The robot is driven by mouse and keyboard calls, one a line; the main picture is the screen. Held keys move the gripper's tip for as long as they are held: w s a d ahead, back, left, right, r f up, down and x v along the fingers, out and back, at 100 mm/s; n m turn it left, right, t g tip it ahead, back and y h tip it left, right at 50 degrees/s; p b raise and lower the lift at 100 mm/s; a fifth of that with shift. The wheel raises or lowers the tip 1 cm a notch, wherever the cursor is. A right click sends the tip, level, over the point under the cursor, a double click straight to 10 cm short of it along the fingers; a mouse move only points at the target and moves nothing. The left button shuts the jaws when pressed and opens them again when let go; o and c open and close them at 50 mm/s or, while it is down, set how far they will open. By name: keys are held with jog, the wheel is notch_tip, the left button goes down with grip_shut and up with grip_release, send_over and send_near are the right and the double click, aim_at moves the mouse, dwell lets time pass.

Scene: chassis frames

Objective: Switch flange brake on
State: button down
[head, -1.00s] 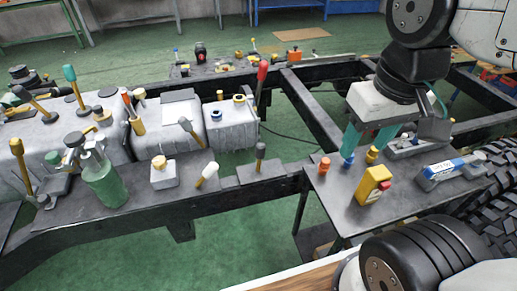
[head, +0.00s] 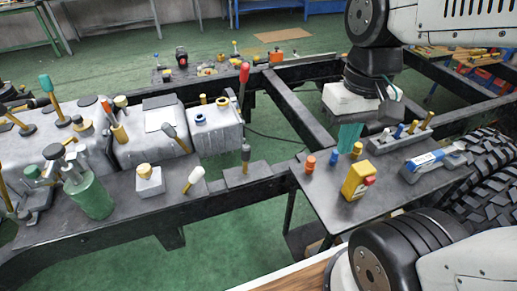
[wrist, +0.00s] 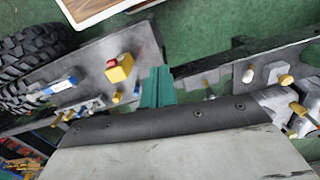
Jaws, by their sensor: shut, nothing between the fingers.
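No label naming a flange brake is readable, so I cannot tell which control it is. Candidate levers include a tall red-handled lever (head: 244,78) by the grey tank, a white-tipped lever (head: 195,179), a small black-tipped lever (head: 246,156) on a flat plate, a dark-gripped lever (head: 173,136) and a green-handled lever (head: 50,95). My gripper (head: 348,138) has teal fingers, shut and empty, above the back of the right-hand plate. The fingers also show in the wrist view (wrist: 157,88). They appear apart from the levers.
The right-hand plate (head: 320,202) bears an orange knob (head: 310,163), a blue knob (head: 334,158), a yellow box with a red button (head: 358,182), a blue-and-white tube (head: 424,160) and a grey row of small switches (head: 400,138). A large tyre (head: 492,170) is at right. Green floor lies between frame beams.

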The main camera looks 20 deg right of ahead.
jog(key=w+d+f+m+t+y, duration=0.1)
jog(key=w+f+m+y, duration=0.3)
jog(key=w+f+m, duration=0.4)
jog(key=w+d+f+m+t+y, duration=0.1)
jog(key=w+d+f+m+y, duration=0.2)
jog(key=w+f+m+y, duration=0.2)
jog(key=w+f+m, duration=0.3)
jog(key=w+m, duration=0.3)
jog(key=w, duration=0.3)
jog(key=shift+w+d+f, duration=0.2)
jog(key=shift+w+d, duration=0.15)
jog(key=shift+w, duration=0.05)
send_near(244, 160)
jog(key=d+f, duration=0.3)
jog(key=f, duration=0.1)
jog(key=a, duration=0.1)
jog(key=w+a, duration=0.1)
jog(key=a, duration=0.2)
jog(key=shift+w+a+r, duration=0.15)
jog(key=shift+w+a, duration=0.05)
jog(key=shift+w, duration=0.2)
